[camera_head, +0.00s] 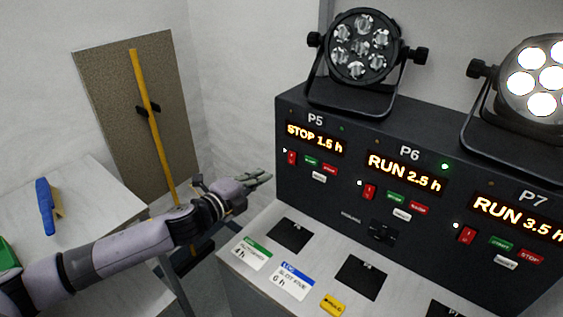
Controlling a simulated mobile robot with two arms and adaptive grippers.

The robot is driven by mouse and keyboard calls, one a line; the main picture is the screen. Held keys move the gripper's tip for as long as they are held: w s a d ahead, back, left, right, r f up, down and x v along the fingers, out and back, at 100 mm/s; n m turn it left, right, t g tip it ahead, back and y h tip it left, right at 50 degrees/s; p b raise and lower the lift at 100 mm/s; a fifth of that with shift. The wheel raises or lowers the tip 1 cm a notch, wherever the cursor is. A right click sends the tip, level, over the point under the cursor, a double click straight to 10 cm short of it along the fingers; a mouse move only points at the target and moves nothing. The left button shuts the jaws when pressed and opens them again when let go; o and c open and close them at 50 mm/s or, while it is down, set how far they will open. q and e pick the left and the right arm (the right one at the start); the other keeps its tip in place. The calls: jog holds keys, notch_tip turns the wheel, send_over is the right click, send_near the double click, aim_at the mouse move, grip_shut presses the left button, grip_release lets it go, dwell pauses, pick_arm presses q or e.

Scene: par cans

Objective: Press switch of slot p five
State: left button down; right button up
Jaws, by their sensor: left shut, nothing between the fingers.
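The dark control box (282,122) has slots labelled P5, P6 and P7. Slot P5's display (314,138) reads STOP 1.5 h. Below it are the red rocker switch (292,158), a green button (311,161), a red button (329,169) and a white button (319,177). The par can above P5 (362,45) is unlit. My left gripper (266,177) is shut and empty. It points right, left of and slightly below the P5 switch, and looks apart from the box. My right gripper is not in view.
P6 (408,169) shows RUN 2.5 h and P7 (516,218) shows RUN 3.5 h; the right par can (538,78) is lit. The light ledge below holds dark pads, cards and a yellow tag (333,305). A blue tool (46,206) lies on the left table.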

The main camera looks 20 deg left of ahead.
aim_at(288, 161)
pick_arm(q)
jog(key=p+x, duration=0.1)
jog(key=x, duration=0.8)
jog(key=shift+w+d+p, duration=0.1)
jog(key=shift+p, duration=0.2)
jog(key=shift+f, duration=0.15)
jog(key=b, duration=0.2)
jog(key=shift+w+t+b, duration=0.15)
jog(key=shift+t+b, duration=0.25)
